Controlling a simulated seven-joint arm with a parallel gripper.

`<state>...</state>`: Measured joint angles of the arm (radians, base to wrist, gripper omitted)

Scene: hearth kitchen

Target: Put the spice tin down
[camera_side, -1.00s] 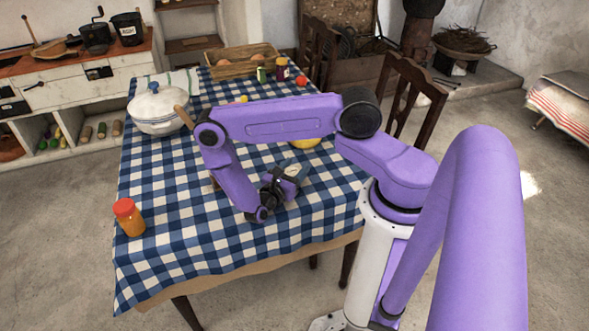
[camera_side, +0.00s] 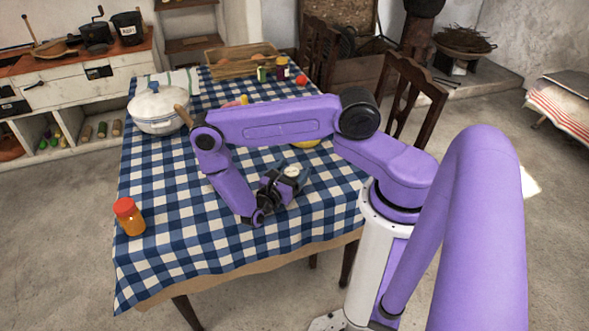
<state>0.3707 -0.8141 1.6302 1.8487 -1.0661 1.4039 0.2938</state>
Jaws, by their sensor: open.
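My gripper (camera_side: 287,181) is low over the checked cloth near the front right of the table, and its jaws are open. A small object with a pale round top (camera_side: 292,171) shows at the jaws, partly hidden by the dark gripper body; it may be the spice tin, but it is too small to be sure. I cannot tell whether it touches the fingers or rests fully on the cloth. The blue and white checked table (camera_side: 190,235) lies beneath.
An orange jar with a red lid (camera_side: 128,216) stands at the front left. A white lidded pot (camera_side: 157,108) stands at the back left. A wooden crate (camera_side: 232,66), small jars (camera_side: 281,69) and a red item (camera_side: 301,80) are at the back. The front middle cloth is clear.

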